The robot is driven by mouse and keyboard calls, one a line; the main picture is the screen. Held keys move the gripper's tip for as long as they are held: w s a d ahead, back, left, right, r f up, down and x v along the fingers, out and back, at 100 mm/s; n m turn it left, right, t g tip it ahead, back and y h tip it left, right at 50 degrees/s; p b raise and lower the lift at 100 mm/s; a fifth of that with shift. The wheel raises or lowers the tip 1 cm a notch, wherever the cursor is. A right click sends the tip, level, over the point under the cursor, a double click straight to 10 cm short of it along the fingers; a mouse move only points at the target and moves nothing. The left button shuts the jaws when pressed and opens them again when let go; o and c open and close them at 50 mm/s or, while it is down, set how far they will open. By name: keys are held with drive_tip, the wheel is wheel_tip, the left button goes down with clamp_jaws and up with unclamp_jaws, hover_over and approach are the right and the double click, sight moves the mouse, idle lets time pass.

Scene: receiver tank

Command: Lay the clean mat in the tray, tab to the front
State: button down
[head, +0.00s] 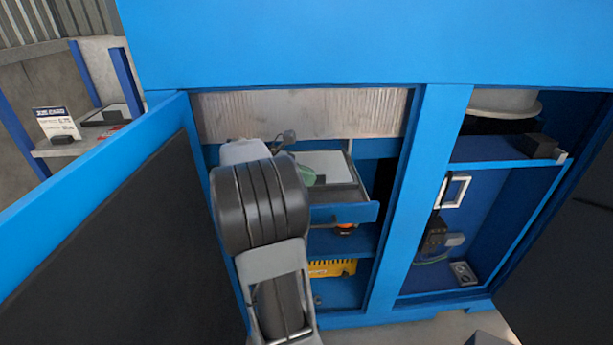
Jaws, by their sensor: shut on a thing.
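A pulled-out blue drawer-like tray (345,213) stands in the left bay of the blue cabinet. A pale flat sheet (325,165), possibly the mat, shows above it with a dark strip along its front. A small green piece (306,175) shows at the left, beside my arm; I cannot tell whether it is the mat's tab. My arm covers the left part of the tray and sheet. My gripper's fingers are hidden behind my arm, so their hold is not visible. Whether the sheet lies flat on the tray floor is unclear.
An open door (120,220) stands close on the left. A blue post (425,190) separates the right bay. A yellow item (332,268) sits on a lower shelf. A side shelf (55,148) at far left holds a sign (57,122) and a dark-edged flat item (108,115).

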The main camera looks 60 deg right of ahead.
drive_tip(key=shift+f, duration=0.1)
drive_tip(key=shift+f, duration=0.35)
drive_tip(key=shift+f, duration=0.15)
drive_tip(key=c, duration=1.3)
unclamp_jaws()
drive_tip(key=shift+o, duration=0.2)
drive_tip(key=shift+r+b+v, duration=0.15)
drive_tip(key=shift+r+v, duration=0.05)
drive_tip(key=shift+v, duration=1.15)
drive_tip(key=shift+r+b+v, duration=0.1)
drive_tip(key=shift+r+v, duration=0.05)
drive_tip(key=shift+v, duration=1.2)
drive_tip(key=shift+r+b+v, duration=0.15)
drive_tip(key=shift+r+v, duration=0.05)
drive_tip(key=shift+v, duration=1.1)
drive_tip(key=shift+s+d, duration=0.15)
drive_tip(key=shift+s, duration=0.05)
